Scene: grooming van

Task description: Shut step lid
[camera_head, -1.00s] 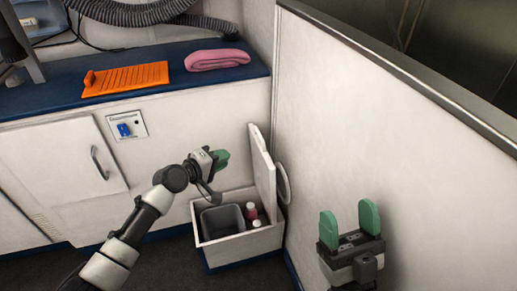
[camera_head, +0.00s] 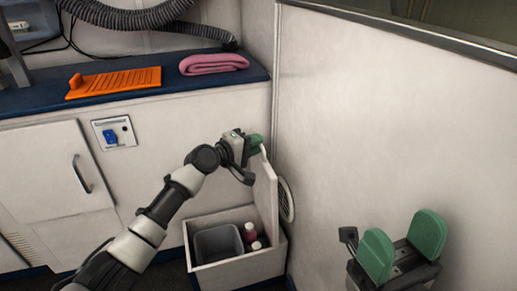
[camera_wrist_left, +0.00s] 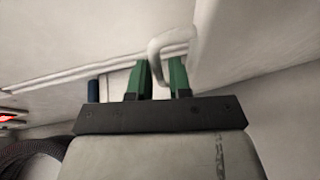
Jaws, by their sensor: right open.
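The step box (camera_head: 240,270) stands on the floor against the cabinet and side wall. Its white lid (camera_head: 265,195) is open and stands upright near the wall at the right. My left gripper (camera_head: 255,144) is at the lid's top edge in the head view; contact is unclear. In the left wrist view its green fingers (camera_wrist_left: 161,80) are apart, with a pale curved loop (camera_wrist_left: 157,48) at the gap between them. My right gripper (camera_head: 403,252) is open and empty at the lower right, apart from the box.
The box holds a grey bin (camera_head: 218,244) and small bottles (camera_head: 250,233). A blue counter (camera_head: 170,83) above carries an orange mat (camera_head: 115,82) and a pink towel (camera_head: 213,63).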

